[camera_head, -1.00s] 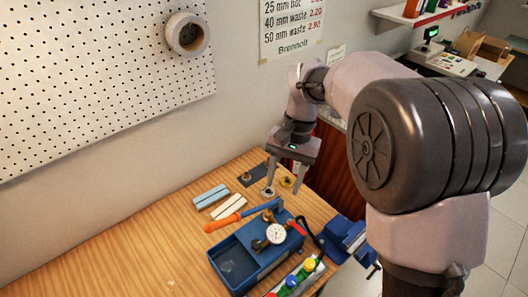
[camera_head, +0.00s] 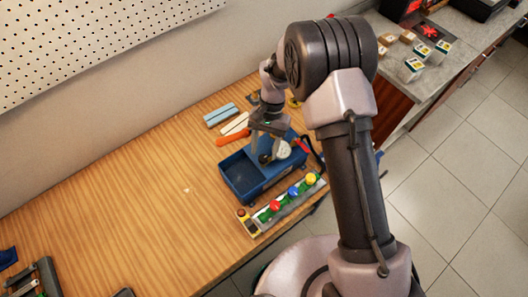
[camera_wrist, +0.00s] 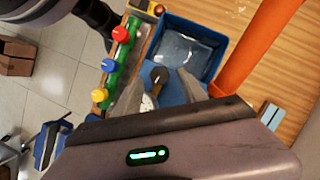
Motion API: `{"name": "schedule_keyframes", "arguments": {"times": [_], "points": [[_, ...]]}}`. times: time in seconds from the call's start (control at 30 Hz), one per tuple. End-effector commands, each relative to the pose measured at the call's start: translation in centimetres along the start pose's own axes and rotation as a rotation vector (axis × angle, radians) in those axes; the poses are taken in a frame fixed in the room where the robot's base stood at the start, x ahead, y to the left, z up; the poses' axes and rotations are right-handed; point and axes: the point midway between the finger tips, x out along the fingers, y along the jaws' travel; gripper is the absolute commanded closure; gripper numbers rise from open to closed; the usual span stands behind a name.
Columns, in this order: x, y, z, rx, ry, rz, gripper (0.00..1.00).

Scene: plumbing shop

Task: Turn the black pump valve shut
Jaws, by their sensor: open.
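The blue test pump (camera_head: 239,184) stands on the wooden bench, its open water tray to the left and a white gauge (camera_head: 283,149) on its body. My gripper (camera_head: 266,156) points down over the pump body. In the head view, the fingers largely hide the knob.
The pump's orange handle (camera_wrist: 258,42) runs close to one finger. A rack with red, blue and yellow knobs (camera_head: 284,203) lies in front of the pump. A blue vise (camera_wrist: 48,142) is at the bench edge. The left bench is largely clear.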

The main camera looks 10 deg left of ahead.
Motion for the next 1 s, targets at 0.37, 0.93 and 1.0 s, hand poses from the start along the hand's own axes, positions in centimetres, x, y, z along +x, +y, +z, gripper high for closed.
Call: {"name": "schedule_keyframes", "arguments": {"times": [0.37, 0.93, 1.0], "points": [[1.9, 0.0, 0.0, 0.001, 0.000, 0.000, 0.51], [1.9, 0.0, 0.0, 0.007, 0.000, -0.003, 1.00], [1.9, 0.0, 0.0, 0.019, 0.001, -0.008, 1.00]]}}
